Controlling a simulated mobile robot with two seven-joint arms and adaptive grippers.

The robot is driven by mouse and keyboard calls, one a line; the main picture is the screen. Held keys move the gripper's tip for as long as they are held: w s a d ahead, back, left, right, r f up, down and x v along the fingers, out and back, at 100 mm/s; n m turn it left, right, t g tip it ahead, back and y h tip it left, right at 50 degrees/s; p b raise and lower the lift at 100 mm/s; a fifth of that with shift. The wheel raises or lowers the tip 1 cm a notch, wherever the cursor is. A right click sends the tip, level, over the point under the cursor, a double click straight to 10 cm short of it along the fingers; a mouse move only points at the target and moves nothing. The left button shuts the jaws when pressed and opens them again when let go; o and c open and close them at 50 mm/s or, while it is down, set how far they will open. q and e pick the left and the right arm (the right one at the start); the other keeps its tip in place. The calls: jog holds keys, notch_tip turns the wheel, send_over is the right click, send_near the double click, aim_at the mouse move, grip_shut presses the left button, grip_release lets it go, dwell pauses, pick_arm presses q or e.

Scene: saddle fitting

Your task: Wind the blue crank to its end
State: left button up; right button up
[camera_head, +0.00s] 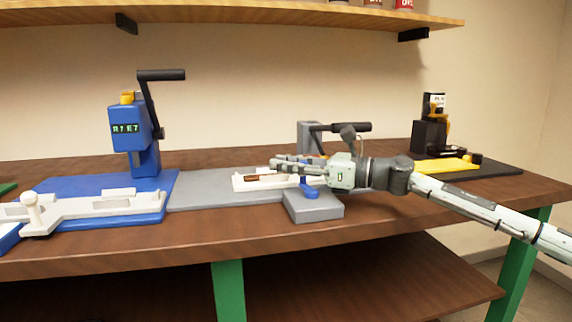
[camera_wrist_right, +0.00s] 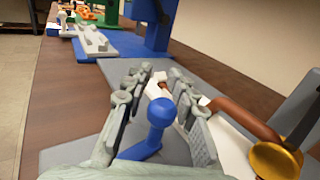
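My right gripper (camera_head: 276,166) reaches in from the right over the grey station. In the right wrist view the fingers of my right gripper (camera_wrist_right: 157,78) are apart, one on each side of the knob, with a gap visible at the left; contact on the right cannot be told. My left gripper is not in view.
A white tray (camera_head: 243,184) with a brown rod lies on the grey plate (camera_head: 205,187). A grey press with a black lever (camera_head: 350,127) stands behind my gripper. A blue press (camera_head: 130,128) stands left, a black and yellow station (camera_head: 428,138) right. The front table edge is clear.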

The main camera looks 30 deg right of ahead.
jog(key=shift+o, duration=0.6)
jog(key=shift+d, duration=0.1)
jog(key=shift+s+d+f, duration=0.15)
jog(key=shift+s+d, duration=0.2)
jog(key=v, duration=0.5)
jog(key=shift+s+d, duration=0.45)
jog(key=shift+s, duration=0.1)
jog(key=shift+s, duration=0.1)
